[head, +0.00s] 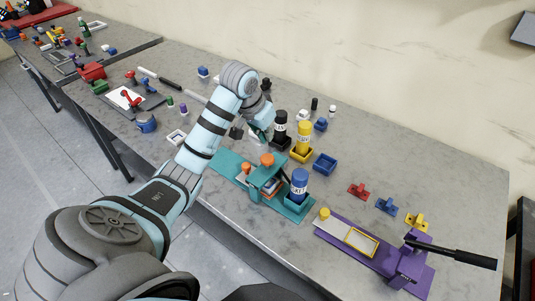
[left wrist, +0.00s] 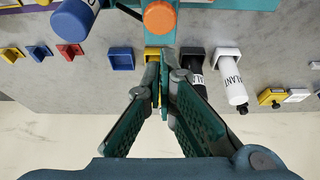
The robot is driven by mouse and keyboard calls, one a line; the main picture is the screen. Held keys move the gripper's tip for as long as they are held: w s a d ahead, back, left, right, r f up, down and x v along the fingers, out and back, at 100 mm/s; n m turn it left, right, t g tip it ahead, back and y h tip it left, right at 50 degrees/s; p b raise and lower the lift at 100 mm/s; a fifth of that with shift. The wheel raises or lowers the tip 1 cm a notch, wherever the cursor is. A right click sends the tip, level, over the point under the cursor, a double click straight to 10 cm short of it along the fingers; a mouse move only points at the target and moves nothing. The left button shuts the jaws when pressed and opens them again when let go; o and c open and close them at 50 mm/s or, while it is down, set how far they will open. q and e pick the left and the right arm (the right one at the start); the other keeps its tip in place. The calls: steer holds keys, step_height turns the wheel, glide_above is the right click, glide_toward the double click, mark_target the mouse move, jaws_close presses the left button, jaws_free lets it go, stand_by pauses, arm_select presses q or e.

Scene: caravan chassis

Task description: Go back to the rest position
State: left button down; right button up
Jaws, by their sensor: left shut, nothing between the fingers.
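My left gripper (head: 260,132) hangs over the middle of the long grey table, at the end of my light blue arm. In the left wrist view its two green fingers (left wrist: 162,65) are closed together with nothing between them. They cover much of the yellow bottle in its yellow holder, which shows clearly in the head view (head: 304,137). The black bottle (head: 280,128) stands beside the gripper. A blue bottle (head: 299,184) stands upright on the teal fixture (head: 228,160). My right gripper is out of view.
An empty blue holder (head: 325,164) sits right of the yellow bottle. A purple press (head: 405,262) with a black lever (head: 460,252) stands near the front right. Red (head: 358,190), blue (head: 387,206) and yellow (head: 417,222) small parts lie behind it. A pale wall runs along the back.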

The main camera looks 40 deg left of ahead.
arm_select(q)
steer(key=shift+r, duration=0.45)
